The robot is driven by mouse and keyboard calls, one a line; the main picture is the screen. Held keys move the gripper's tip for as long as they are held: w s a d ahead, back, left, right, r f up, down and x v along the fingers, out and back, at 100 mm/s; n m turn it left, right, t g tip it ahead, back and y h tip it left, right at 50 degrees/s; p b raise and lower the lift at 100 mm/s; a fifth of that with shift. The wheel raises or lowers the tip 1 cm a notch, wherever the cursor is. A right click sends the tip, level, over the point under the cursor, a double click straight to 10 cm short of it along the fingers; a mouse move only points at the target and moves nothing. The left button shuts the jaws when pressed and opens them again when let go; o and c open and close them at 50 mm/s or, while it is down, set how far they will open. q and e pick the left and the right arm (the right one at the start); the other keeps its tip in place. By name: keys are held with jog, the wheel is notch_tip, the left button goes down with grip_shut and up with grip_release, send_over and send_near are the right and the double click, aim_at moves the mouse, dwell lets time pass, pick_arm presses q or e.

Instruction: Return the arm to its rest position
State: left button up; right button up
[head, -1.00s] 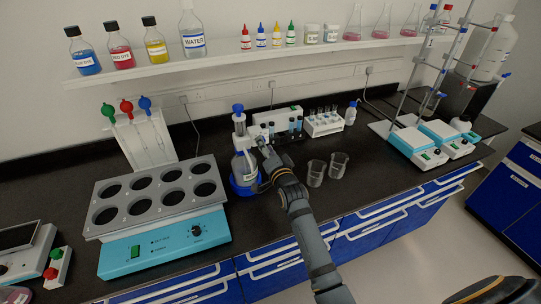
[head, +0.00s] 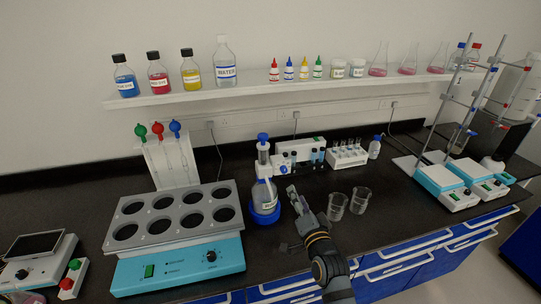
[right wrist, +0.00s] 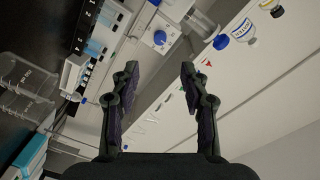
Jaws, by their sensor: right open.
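My right gripper (head: 294,200) is open and empty. It is over the black bench, just right of the dispenser bottle with the blue base (head: 264,205), and appears apart from it. In the right wrist view its two fingers (right wrist: 158,80) are spread with nothing between them. My right arm comes up from the bottom of the head view. My left gripper is not in view.
Two glass beakers (head: 348,201) stand close to the right of my right gripper. Behind are a white device (head: 300,150) and a tube rack (head: 347,155). A heating block (head: 178,262) is at left. A shelf (head: 290,86) with bottles hangs above.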

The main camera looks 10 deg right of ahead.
jog(key=s+d+f+n+g, duration=0.2)
jog(key=s+f+n+g, duration=0.5)
jog(key=s, duration=0.5)
jog(key=s+d+f+n+g, duration=0.2)
jog(key=s+f+n+g, duration=0.5)
jog(key=s, duration=0.5)
jog(key=s+d+f+m+g+h, duration=0.1)
jog(key=s+d+f, duration=0.1)
jog(key=f, duration=1.3)
jog(key=s+d+f+m, duration=0.1)
jog(key=s+d+f, duration=0.1)
jog(key=f, duration=1.4)
jog(key=s+f+g, duration=0.1)
jog(key=s+f, duration=1.2)
jog(key=s, duration=0.4)
jog(key=shift+d, duration=0.15)
